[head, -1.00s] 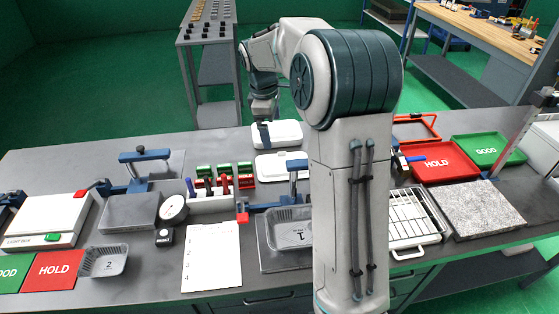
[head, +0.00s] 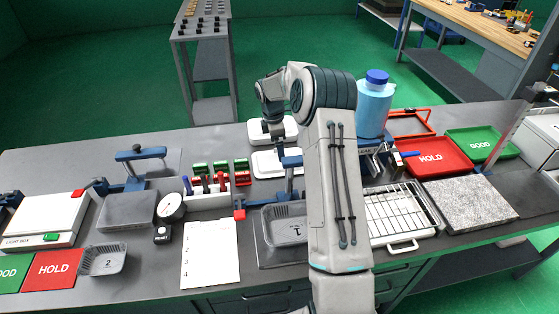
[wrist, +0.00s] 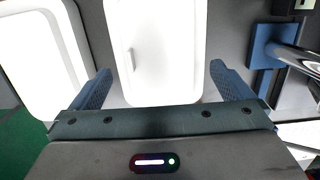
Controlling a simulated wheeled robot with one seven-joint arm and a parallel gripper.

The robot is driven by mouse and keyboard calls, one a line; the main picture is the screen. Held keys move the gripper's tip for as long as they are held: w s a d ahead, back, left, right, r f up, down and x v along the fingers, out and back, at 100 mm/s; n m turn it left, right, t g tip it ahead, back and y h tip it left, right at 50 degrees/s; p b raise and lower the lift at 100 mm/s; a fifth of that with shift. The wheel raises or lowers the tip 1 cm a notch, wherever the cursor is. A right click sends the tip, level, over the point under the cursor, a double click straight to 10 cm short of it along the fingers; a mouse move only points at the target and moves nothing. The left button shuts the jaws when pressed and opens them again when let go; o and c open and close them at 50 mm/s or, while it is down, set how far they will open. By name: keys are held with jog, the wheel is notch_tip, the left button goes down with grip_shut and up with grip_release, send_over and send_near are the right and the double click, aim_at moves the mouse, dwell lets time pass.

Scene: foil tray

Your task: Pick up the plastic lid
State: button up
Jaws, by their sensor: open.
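Two white rounded-rectangular plastic lids lie at the back of the bench: a far lid (head: 291,127) and a near lid (head: 266,165). My gripper (head: 272,130) appears in front of the far lid's left part in the head view. In the wrist view my gripper (wrist: 160,72) is open and empty, its blue fingers on either side of one lid (wrist: 160,45). That seems to be the near lid, with a small raised ridge on it. The other lid (wrist: 38,55) is to the left. Whether the fingers touch the lid or hover above it cannot be told.
A blue clamp (wrist: 268,50) stands right of the lids in the wrist view. In the head view, a rack of red and green items (head: 215,176) is left of the lids. A blue bottle (head: 373,105) and wire rack (head: 398,212) are right of my arm.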

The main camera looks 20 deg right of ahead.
jog(key=shift+d+f+p, duration=0.15)
jog(key=shift+f+p, duration=0.9)
jog(key=shift+f, duration=1.9)
jog(key=c, duration=0.6)
